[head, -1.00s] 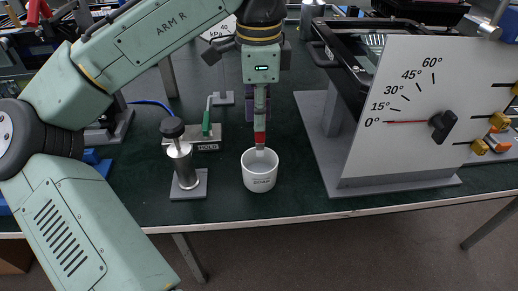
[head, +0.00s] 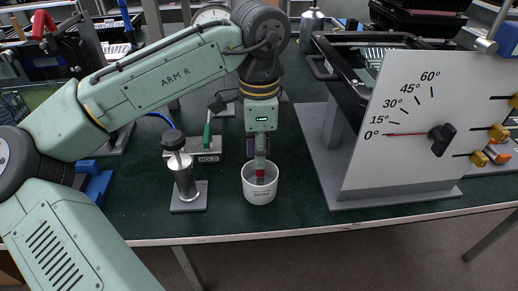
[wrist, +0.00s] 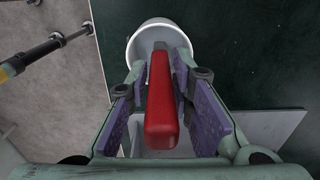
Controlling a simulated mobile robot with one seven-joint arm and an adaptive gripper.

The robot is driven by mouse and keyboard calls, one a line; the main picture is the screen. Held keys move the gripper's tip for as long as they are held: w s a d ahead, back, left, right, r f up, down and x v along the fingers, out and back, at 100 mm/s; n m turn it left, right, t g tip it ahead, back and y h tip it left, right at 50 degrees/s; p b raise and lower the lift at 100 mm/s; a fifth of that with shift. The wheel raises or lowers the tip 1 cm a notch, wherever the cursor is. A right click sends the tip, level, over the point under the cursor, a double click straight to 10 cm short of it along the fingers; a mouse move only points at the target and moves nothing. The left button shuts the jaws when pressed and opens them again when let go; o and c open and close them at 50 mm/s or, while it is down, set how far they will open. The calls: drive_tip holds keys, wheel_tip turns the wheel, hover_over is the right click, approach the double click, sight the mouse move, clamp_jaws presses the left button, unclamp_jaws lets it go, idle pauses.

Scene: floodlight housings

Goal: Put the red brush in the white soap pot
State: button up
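The white soap pot (head: 259,190) stands upright near the table's front edge; its rim also shows in the wrist view (wrist: 136,42). The red brush (wrist: 161,110) points down from between my fingers, with its lower part inside the pot. In the head view only a small red part of the brush (head: 260,172) shows at the pot's mouth. My gripper (wrist: 160,70) is right above the pot, pointing down. Its purple pads stand apart on both sides of the brush with visible gaps, so it is open around it. The brush's lower end is hidden in the pot.
A metal dispenser with a black knob (head: 185,175) and a green-handled clamp (head: 207,150) stand left of the pot. A white angle-scale panel (head: 410,130) on a grey base is to the right.

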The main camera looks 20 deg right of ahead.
drive_tip(key=shift+o, duration=1.3)
drive_tip(key=shift+r, duration=0.1)
wheel_tip(320, 180, up, 12)
drive_tip(key=shift+f, duration=0.1)
drive_tip(key=shift+r, duration=0.2)
